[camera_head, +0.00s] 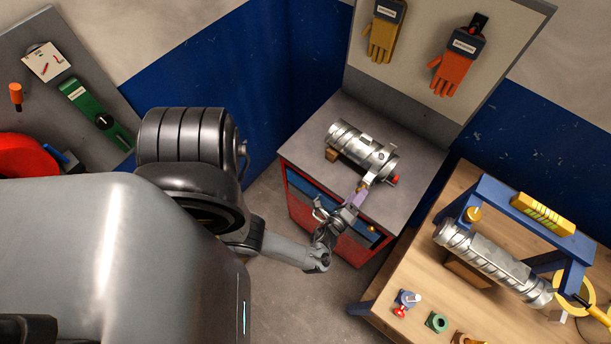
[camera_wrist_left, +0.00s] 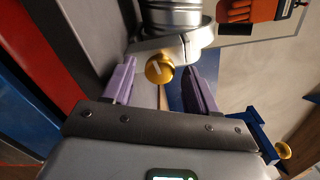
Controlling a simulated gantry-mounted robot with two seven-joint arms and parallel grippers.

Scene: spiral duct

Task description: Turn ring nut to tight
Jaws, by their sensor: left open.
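A silver spiral duct (camera_head: 352,146) lies on a grey-topped cabinet in the head view. Its near end also shows at the top of the wrist view (camera_wrist_left: 175,18). A round gold nut (camera_wrist_left: 159,68) sits on a silver fitting (camera_wrist_left: 178,48) at the duct's end, with a pale mark on its face. My left gripper (camera_head: 361,192) is at the cabinet's front edge, close to that end. In the wrist view its purple fingers (camera_wrist_left: 160,88) are open, one on each side of the gold nut, with gaps between. I cannot tell how tight the nut is. My right gripper is not in view.
A wooden bench (camera_head: 400,270) at right holds a second duct (camera_head: 492,262), a blue frame (camera_head: 500,195) and small parts. Gloves (camera_head: 455,65) hang on the board behind the cabinet.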

